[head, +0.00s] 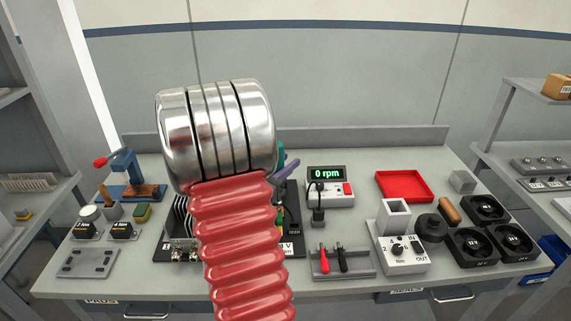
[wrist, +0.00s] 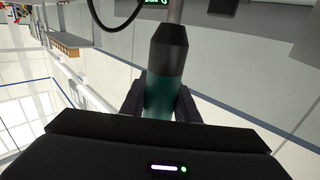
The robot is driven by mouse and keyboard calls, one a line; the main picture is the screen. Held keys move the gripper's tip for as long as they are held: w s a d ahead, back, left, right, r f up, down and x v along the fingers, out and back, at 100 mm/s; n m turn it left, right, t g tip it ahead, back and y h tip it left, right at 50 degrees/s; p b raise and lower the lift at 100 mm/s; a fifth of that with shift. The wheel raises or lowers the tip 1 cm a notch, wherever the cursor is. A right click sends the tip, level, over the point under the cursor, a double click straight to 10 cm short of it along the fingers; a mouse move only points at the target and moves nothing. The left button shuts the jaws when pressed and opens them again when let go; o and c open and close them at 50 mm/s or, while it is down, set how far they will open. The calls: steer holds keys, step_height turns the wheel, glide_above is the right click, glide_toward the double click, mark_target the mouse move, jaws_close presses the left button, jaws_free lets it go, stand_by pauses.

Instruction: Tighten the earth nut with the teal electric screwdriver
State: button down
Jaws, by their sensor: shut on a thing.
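In the wrist view my gripper (wrist: 160,100) is shut on the teal electric screwdriver (wrist: 163,92). The screwdriver has a teal body and a dark nose, with a grey shaft running out of the top of the picture. A finger lies on each side of the teal body. The screwdriver's tip is out of view. In the head view my red ribbed arm covers the middle of the bench and hides much of the black board (head: 294,245) behind it. I cannot make out the earth nut.
A stand with red and black handles (head: 343,263), a grey control box (head: 402,255), several black fans (head: 487,208) and a red tray (head: 405,186) fill the right. A blue press (head: 127,172) stands at left.

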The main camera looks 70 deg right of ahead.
steer(key=shift+f, duration=0.95)
stand_by(2.5)
steer(key=shift+r, duration=0.1)
step_height(320, 180, up, 6)
stand_by(0.9)
steer(key=shift+w, duration=0.1)
